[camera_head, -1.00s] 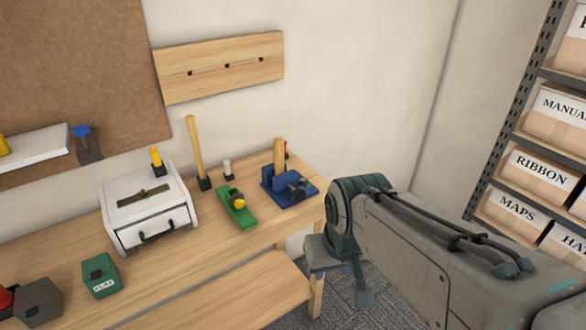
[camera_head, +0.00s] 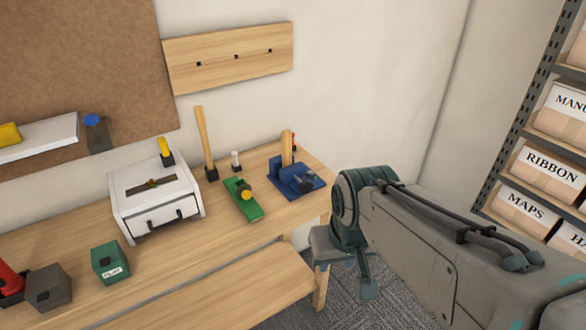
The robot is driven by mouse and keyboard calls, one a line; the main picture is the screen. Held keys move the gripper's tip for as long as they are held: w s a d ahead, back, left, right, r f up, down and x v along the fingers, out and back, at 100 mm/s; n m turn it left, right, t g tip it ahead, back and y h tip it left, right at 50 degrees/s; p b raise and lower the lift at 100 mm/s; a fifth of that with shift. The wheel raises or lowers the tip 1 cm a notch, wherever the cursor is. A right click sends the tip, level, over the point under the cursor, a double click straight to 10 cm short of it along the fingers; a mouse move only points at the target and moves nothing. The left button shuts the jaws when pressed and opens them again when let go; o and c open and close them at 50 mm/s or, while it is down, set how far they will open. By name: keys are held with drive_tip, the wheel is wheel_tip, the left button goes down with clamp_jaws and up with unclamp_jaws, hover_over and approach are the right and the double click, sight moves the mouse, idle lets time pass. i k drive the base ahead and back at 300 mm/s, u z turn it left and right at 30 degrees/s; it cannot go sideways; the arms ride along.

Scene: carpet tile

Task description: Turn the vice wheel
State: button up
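The blue vice (camera_head: 290,187) stands at the right end of the wooden workbench. An upright piece of light wood (camera_head: 286,148) stands at its jaws. A dark grey round part on its front right, which looks like the vice wheel (camera_head: 304,182), faces me. My arm reaches in from the lower right, and its bent joint is just right of the bench end. What looks like part of my gripper (camera_head: 367,287) hangs below that joint, apart from the vice. The rest of it is hidden behind the arm, so its opening does not show.
A shelf with labelled boxes (camera_head: 545,165) is at right. Carpet shows between bench and arm.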

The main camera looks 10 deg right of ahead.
sight(306, 186)
drive_tip(key=z, duration=1.25)
drive_tip(key=i, duration=0.35)
drive_tip(key=u, duration=1.95)
